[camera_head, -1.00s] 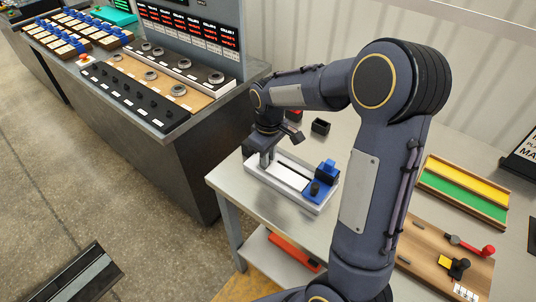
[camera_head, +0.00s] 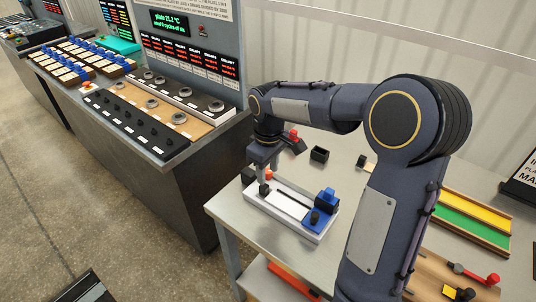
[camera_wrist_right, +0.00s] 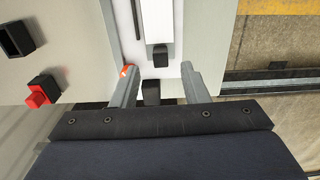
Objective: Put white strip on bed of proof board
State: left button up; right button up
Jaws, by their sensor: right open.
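The proof board (camera_head: 318,236) is a white tray on the grey table, with a dark slot along it and a blue block with a dark knob at its right end. The white strip (camera_head: 285,205) lies along its bed; in the right wrist view the strip (camera_wrist_right: 160,22) runs away from me, with a dark piece at its near end. My right gripper (camera_head: 263,180) is above the board's left end, beside a small black knob. In the wrist view the right gripper (camera_wrist_right: 158,72) is open and empty, its fingers apart from the strip. My left gripper is not in view.
A black open box (camera_head: 319,155) stands behind the board. A yellow and green tray (camera_head: 478,231) and a wooden board with a red-knobbed lever lie to the right. A machine counter (camera_head: 190,160) stands left, across a gap.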

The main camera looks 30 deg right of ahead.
notch_tip(320, 180, up, 6)
jog(key=s+a+r+m+t+y, duration=0.1)
jog(key=s+a+m+t+y, duration=0.15)
jog(key=s, duration=0.95)
jog(key=s+a+f+m+t+y, duration=0.1)
jog(key=s+a+f+m+t, duration=0.2)
jog(key=s, duration=0.7)
jog(key=shift+a+f+m, duration=0.5)
jog(key=shift+a+m, duration=0.05)
jog(key=shift+a, duration=0.4)
